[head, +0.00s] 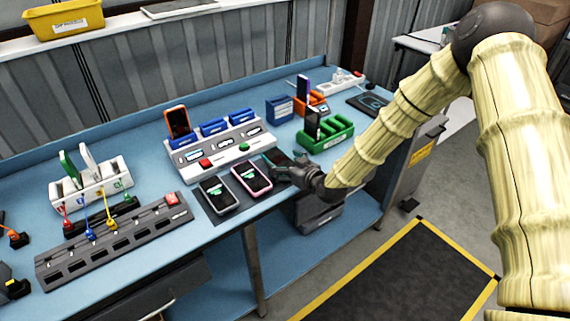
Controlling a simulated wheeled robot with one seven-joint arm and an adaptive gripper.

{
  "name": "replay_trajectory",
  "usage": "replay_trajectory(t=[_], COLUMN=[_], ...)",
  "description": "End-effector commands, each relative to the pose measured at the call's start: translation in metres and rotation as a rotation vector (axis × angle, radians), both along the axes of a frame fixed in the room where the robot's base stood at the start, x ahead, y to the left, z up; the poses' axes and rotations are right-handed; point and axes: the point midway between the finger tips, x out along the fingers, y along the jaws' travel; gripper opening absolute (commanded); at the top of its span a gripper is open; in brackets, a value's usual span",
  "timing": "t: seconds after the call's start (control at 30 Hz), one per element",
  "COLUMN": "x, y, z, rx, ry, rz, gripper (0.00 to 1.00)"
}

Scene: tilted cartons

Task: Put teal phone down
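A dark phone with a teal edge (270,158) is at the fingers of my gripper (285,167), just right of the pink phone, over the right end of a dark mat (216,214). The fingers are small and dark against it, so I cannot tell whether they are shut on it or whether it touches the mat. A pale grey phone (218,194) and a pink phone (251,178) lie face up side by side on the mat, screens lit.
Behind the mat stands a white console (213,150) with blue holders and an orange phone (178,122). A green rack (325,134) stands close behind my gripper. A grey slotted strip (115,240) and white rack (90,186) are on the left. The blue bench's front edge is near.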

Motion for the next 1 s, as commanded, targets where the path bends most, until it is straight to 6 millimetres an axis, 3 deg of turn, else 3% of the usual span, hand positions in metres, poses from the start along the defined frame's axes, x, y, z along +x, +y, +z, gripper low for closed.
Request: replay_trajectory(t=[0.53,1.0], x=[-0.001,-0.037], y=[-0.001,-0.029], z=[-0.001,0.021], rx=[0.0,0.0], ry=[0.0,-0.002], rz=[0.0,-0.001], gripper=[0.91,0.91])
